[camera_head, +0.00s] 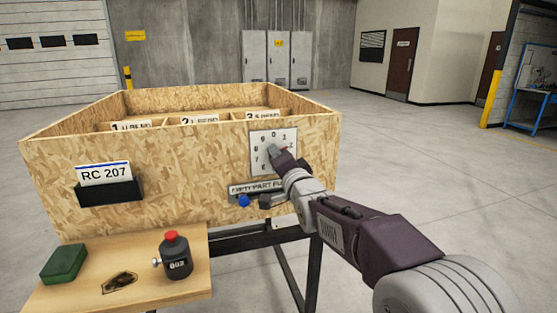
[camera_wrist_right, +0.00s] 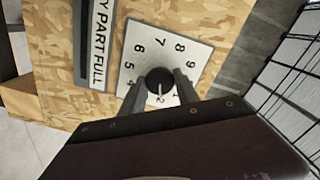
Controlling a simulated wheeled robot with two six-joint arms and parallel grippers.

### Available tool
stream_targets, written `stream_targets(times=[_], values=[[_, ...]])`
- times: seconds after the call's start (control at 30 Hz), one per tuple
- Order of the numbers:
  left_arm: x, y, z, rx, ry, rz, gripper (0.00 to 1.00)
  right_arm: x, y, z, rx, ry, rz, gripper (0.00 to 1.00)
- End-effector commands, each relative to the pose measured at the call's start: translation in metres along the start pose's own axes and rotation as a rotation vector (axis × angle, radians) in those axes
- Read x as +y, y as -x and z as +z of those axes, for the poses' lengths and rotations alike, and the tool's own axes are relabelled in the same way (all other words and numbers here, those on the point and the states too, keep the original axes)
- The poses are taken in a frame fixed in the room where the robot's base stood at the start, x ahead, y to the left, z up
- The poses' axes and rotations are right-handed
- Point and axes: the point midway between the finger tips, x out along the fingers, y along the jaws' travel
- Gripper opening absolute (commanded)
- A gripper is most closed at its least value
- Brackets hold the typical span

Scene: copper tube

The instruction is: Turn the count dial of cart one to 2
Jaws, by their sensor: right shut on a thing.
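The count dial is a dark round knob (camera_wrist_right: 160,79) on a white number plate (camera_head: 270,142) on the front of the wooden cart box (camera_head: 190,160). My right gripper (camera_wrist_right: 160,85) is shut on the knob, one finger on each side. In the right wrist view the plate (camera_wrist_right: 150,35) shows 4 to 9 around the knob. A pale mark on the knob points down toward a digit that looks like 2, partly hidden at the gripper's edge. In the head view my right gripper (camera_head: 275,152) covers the knob and the plate's lower right. My left gripper is not in view.
Below the dial are an EMPTY/PART/FULL strip (camera_head: 257,188) and a blue knob (camera_head: 243,200). A card holder marked RC 207 (camera_head: 107,187) is at left. A wooden shelf (camera_head: 60,297) holds a green block (camera_head: 64,263) and a red-topped counter (camera_head: 176,258). The floor at right is clear.

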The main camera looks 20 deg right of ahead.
Motion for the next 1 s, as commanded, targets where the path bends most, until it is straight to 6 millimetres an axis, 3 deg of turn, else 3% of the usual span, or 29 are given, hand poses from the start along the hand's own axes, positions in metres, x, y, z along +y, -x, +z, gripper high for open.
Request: stream_targets(times=[0.5,0.53,0.6,0.9,1.0], values=[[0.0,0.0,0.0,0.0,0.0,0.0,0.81,0.001,0.0,0.001,-0.002,-0.017,0.003,0.0],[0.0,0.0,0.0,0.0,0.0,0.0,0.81,0.001,0.0,0.001,-0.002,-0.016,0.003,0.43],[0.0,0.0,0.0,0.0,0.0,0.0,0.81,0.001,0.0,0.001,-0.001,-0.016,0.003,0.59],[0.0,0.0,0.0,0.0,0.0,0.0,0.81,0.0,0.001,0.0,0.0,-0.016,0.001,0.59],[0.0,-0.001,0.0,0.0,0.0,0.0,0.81,0.0,0.01,0.0,0.0,-0.016,0.0,0.59]])
